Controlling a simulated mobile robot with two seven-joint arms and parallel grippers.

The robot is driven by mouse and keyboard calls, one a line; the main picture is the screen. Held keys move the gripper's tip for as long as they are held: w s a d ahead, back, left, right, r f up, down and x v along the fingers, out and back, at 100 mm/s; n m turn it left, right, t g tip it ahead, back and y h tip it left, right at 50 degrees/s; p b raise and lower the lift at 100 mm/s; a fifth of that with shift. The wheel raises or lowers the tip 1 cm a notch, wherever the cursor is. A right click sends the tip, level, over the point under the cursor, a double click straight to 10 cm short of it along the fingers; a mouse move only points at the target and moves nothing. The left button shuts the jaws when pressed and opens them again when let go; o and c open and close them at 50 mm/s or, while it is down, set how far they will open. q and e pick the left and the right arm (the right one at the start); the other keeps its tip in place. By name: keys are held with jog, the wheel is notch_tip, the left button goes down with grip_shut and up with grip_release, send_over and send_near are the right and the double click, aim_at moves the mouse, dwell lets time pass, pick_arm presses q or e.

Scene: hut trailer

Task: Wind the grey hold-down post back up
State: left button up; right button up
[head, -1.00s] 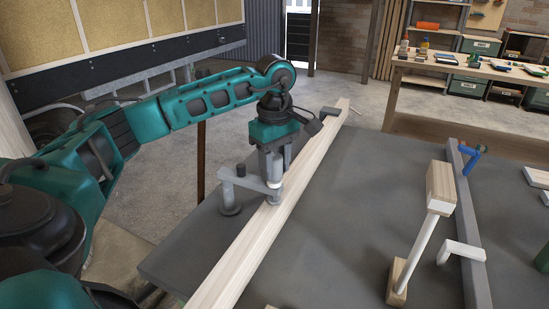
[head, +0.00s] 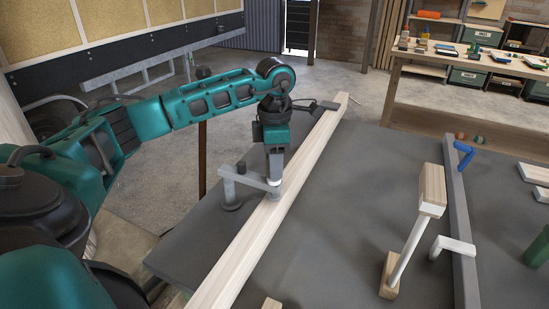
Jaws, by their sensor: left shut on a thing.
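The grey hold-down (head: 246,181) stands at the left edge of the dark bench, with an upright column (head: 230,190) on a round base and a crossbar reaching right. Its post comes down over a long pale timber beam (head: 238,252), with a light ring and a round foot (head: 273,194) at the bottom. The foot looks down on the beam or very close to it; I cannot tell if it touches. My left gripper (head: 275,165) points straight down above the foot and is shut on the grey post, hiding its upper part. My right gripper is not in view.
The dark bench top (head: 335,215) is clear right of the beam. A wood-and-white-rod piece (head: 410,240), a white bent handle (head: 455,246), a grey rail (head: 461,220) with a blue handle (head: 463,154) and a green cylinder (head: 538,245) stand further right.

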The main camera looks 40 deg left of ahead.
pick_arm(q)
jog(key=n+p, duration=0.1)
jog(key=n, duration=0.3)
jog(key=shift+w+n+p, duration=0.1)
jog(key=shift+n+p, duration=0.35)
jog(key=shift+n, duration=1.35)
jog(key=o, duration=1.1)
jog(key=shift+c, duration=0.2)
notch_tip(320, 180, up, 13)
